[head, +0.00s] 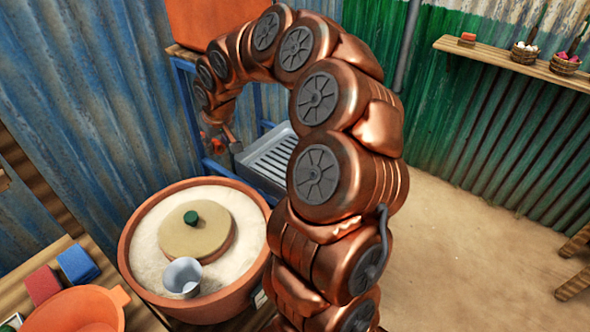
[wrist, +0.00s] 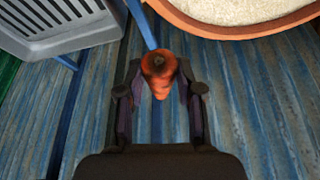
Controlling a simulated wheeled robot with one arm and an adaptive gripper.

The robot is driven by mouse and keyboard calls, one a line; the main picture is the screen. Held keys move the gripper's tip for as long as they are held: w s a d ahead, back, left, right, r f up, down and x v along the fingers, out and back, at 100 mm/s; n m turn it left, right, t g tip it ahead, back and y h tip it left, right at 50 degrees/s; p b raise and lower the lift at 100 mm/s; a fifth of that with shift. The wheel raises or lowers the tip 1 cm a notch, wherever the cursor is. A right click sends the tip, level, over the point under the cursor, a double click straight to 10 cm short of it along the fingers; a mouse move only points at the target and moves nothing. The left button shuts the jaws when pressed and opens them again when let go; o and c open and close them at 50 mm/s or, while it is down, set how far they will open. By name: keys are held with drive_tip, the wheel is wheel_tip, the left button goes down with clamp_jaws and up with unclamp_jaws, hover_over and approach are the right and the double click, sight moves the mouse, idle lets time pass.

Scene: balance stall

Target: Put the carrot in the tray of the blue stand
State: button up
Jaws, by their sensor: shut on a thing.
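My gripper (wrist: 160,88) is shut on an orange carrot (wrist: 159,72). In the wrist view the carrot's broad end with a dark stem spot faces up the picture, between the two dark fingers. In the head view the gripper (head: 222,138) is small and partly hidden at the end of my curled arm, just left of the tray. The blue stand (head: 190,110) stands against the blue wall. Its grey ribbed tray (head: 268,158) looks empty where visible; my arm hides its right part. The tray also shows at the wrist view's top left (wrist: 60,42).
A round terracotta pot (head: 128,248) of pale sand stands in front of the stand, holding a round lid with a green knob (head: 191,217) and a metal cup (head: 183,277). An orange basin (head: 75,312) is at lower left.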

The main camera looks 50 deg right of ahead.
drive_tip(key=s+d+f+m+b, duration=0.1)
drive_tip(key=s+d+b, duration=0.1)
drive_tip(key=s+d, duration=0.35)
drive_tip(key=s+d+f+b, duration=0.2)
drive_tip(key=d, duration=0.7)
drive_tip(key=s+d+f+m+b, duration=0.1)
drive_tip(key=s+d+b, duration=0.1)
drive_tip(key=s+d, duration=0.35)
drive_tip(key=shift+h, duration=0.3)
drive_tip(key=shift+w+d+f+p, duration=0.1)
drive_tip(key=shift+w+d+f, duration=0.1)
drive_tip(key=shift+f, duration=1.5)
drive_tip(key=shift+w+d+f+p, duration=0.15)
drive_tip(key=shift+w+d+f, duration=0.1)
drive_tip(key=shift+f, duration=1.45)
drive_tip(key=shift+w+d+f+p, duration=0.1)
drive_tip(key=shift+w+d+f, duration=0.1)
drive_tip(key=shift+f, duration=1.5)
drive_tip(key=shift+f, duration=0.2)
drive_tip(key=o, duration=1.2)
drive_tip(key=shift+r, duration=0.1)
drive_tip(key=shift+c, duration=0.2)
